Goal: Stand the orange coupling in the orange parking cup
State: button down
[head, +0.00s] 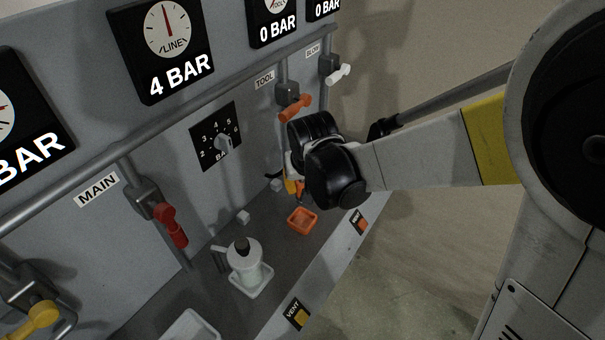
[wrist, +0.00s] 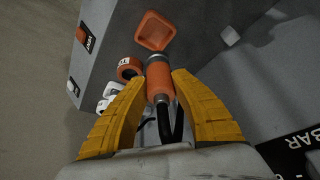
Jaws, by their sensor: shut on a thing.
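The orange coupling (wrist: 159,72), a cylinder with a grey metal collar and a black hose behind it, is between the yellow fingers of my gripper (wrist: 160,86) in the wrist view. The gripper is shut on it. The orange parking cup (wrist: 154,31), a square tray, looks empty and lies just beyond the coupling's front end. In the head view the cup (head: 302,221) sits on the dark shelf, below my gripper (head: 295,188). The coupling is mostly hidden there by my wrist, and the gap between it and the cup is hard to judge.
A pale bottle (head: 243,259) stands in a white tray (head: 251,282) left of the cup. A small pale block (head: 243,217) lies near the panel. An orange valve handle (head: 295,108) juts out above my gripper. An orange ring (wrist: 129,68) is beside the coupling.

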jog(key=shift+f+b, duration=2.4)
jog(key=shift+f, duration=0.55)
jog(key=shift+f+b, duration=1.75)
jog(key=shift+f, duration=0.15)
jog(key=c, duration=1.1)
grip_release()
jog(key=shift+r, duration=0.1)
jog(key=shift+s+r, duration=0.1)
jog(key=v, duration=1.1)
jog(key=shift+s+r, duration=0.1)
jog(key=shift+r, duration=0.3)
jog(key=s+d+t, duration=0.1)
jog(key=s+d, duration=0.3)
jog(key=d, duration=0.1)
jog(key=s+d+r+m, duration=0.1)
jog(key=s+d, duration=0.3)
jog(key=d, duration=0.1)
jog(key=s+d+t, duration=0.1)
jog(key=s+d, duration=0.4)
jog(key=shift+s+r+t+h, duration=0.1)
jog(key=shift+r+t+h, duration=0.1)
jog(key=shift+t+h, duration=0.1)
